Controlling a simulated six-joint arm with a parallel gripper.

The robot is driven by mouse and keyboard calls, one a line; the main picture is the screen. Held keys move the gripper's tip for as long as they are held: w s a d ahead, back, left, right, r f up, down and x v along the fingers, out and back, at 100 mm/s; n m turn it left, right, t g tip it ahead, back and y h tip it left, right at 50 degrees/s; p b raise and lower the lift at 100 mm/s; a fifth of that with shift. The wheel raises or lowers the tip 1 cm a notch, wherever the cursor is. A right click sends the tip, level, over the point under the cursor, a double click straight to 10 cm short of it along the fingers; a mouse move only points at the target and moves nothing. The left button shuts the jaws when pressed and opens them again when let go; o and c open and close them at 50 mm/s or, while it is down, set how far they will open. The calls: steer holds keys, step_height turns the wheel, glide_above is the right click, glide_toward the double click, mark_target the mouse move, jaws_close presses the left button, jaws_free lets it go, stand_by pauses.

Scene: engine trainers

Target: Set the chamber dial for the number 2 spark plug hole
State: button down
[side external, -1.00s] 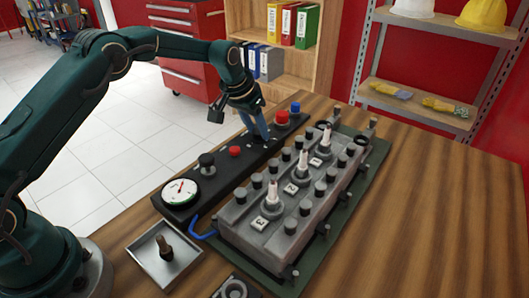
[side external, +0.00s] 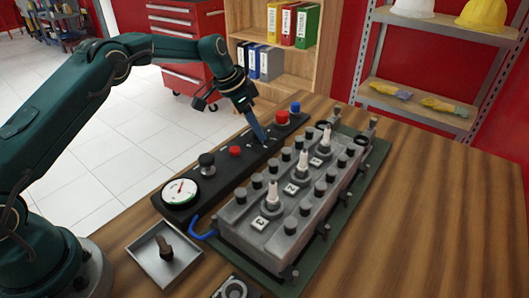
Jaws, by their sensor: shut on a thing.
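My gripper (side external: 263,141) is over the long black control panel (side external: 212,181), its blue-grey fingers leaning and their tips down at the panel top. It is shut on what appears to be the chamber dial, which the fingers mostly hide; I cannot read its setting. The number 3 plate (side external: 260,223) is on the near end.
On the panel are a round white gauge (side external: 180,191), a black knob (side external: 207,163), a small red button (side external: 235,151), a larger red button (side external: 282,117) and a blue one (side external: 295,107). A metal tray (side external: 143,254) holds a dark part. The table's right side is clear.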

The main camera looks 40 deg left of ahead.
steer(key=shift+c, duration=2.2)
jaws_free()
steer(key=shift+v, duration=2.6)
